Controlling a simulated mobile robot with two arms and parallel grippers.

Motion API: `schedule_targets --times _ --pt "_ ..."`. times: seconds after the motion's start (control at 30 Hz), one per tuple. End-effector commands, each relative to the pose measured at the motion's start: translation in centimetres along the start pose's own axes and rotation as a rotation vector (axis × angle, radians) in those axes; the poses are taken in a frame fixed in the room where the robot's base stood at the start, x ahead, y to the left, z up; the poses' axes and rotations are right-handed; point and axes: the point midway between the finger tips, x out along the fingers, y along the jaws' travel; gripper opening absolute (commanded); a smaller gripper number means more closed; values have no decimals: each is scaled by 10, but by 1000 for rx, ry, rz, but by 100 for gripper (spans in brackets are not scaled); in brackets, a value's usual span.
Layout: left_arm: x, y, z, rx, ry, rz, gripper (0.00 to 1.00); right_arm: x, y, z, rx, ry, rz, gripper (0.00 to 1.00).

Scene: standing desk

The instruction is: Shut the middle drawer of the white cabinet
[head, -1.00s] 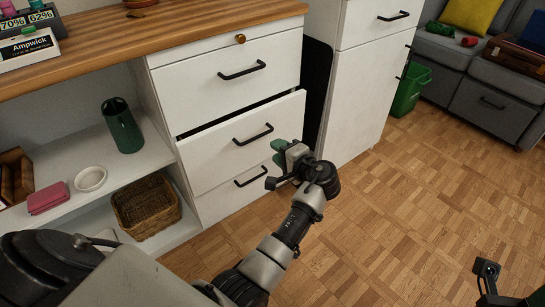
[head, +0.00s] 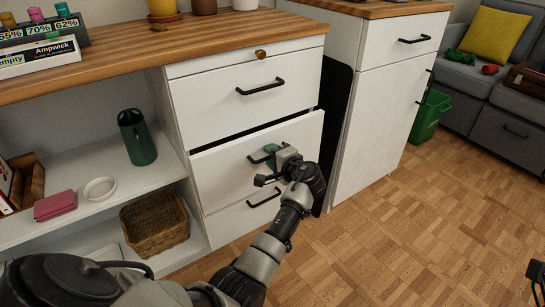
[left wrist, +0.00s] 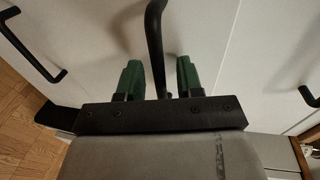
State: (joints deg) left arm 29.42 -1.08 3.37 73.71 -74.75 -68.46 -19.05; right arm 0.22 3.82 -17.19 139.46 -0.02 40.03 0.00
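The middle drawer (head: 225,168) of the white cabinet (head: 190,108) stands partly open in the head view, its front jutting out with a dark gap along its top edge. Its black handle is partly hidden by my left gripper (head: 271,153). In the left wrist view the handle bar (left wrist: 154,40) runs between the two green fingers of the left gripper (left wrist: 158,78). The fingers are apart, with a gap on each side of the bar. My right gripper (head: 538,272) is only partly in view at the lower right edge, away from the cabinet.
The top drawer (head: 225,105) is shut. The lower drawer (head: 235,220) is partly hidden behind my arm. Open shelves at left hold a green jug (head: 137,138), a white bowl (head: 100,188) and a wicker basket (head: 155,225). The parquet floor (head: 400,240) at right is clear.

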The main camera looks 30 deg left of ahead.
Motion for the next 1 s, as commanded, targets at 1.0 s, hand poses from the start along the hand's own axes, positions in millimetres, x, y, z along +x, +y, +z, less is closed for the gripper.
schedule_targets --times 1.0 --pt "39 -8 0 0 1 -2 0 0 0 0 1 -1 0 0"
